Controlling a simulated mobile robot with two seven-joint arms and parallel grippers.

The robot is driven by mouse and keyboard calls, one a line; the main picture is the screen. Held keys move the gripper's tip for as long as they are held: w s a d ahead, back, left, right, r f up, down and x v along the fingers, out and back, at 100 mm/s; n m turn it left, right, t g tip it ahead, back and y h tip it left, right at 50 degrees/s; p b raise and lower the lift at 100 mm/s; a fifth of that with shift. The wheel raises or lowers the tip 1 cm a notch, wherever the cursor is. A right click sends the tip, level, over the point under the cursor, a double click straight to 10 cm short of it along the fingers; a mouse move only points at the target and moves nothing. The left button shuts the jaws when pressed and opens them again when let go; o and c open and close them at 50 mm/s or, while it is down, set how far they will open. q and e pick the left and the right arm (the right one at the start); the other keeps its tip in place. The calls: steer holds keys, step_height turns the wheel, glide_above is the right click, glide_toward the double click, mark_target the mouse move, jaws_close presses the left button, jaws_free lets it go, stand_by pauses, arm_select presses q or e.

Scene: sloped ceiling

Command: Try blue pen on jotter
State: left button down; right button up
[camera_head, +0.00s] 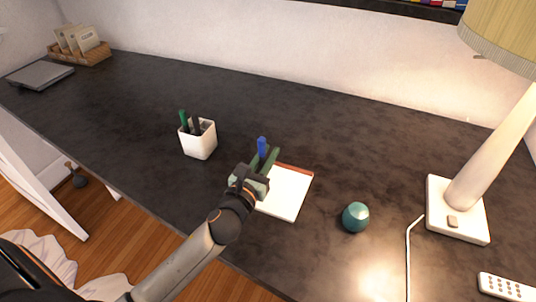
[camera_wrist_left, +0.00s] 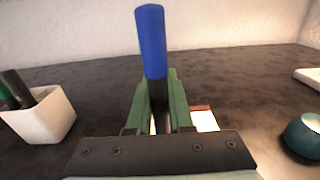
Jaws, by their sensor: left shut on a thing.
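The blue pen (camera_head: 262,147) stands upright between the fingers of my left gripper (camera_head: 267,158), which is shut on it. In the left wrist view the blue pen (camera_wrist_left: 151,45) rises above the green fingers of the left gripper (camera_wrist_left: 160,105). The jotter (camera_head: 288,193), a white pad with a red-brown top edge, lies on the desk under and to the right of the gripper. The arm hides its left part, and I cannot tell whether the pen's lower end touches it. A corner of the jotter (camera_wrist_left: 205,121) shows in the wrist view. My right gripper is out of view.
A white pen cup (camera_head: 200,140) with green and dark pens stands left of the gripper. A teal ball-like object (camera_head: 355,217) sits right of the jotter. A lamp (camera_head: 460,221), its cord and a remote (camera_head: 507,288) are farther right. The desk behind the jotter is clear.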

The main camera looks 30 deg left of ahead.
arm_select(q)
steer(key=shift+f+b, duration=0.85)
steer(key=shift+f, duration=0.4)
steer(key=shift+f+b, duration=0.8)
steer(key=shift+f, duration=0.25)
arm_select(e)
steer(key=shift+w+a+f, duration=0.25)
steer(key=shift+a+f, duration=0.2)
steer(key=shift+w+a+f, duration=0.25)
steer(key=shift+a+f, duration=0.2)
arm_select(q)
steer(key=shift+f, duration=0.1)
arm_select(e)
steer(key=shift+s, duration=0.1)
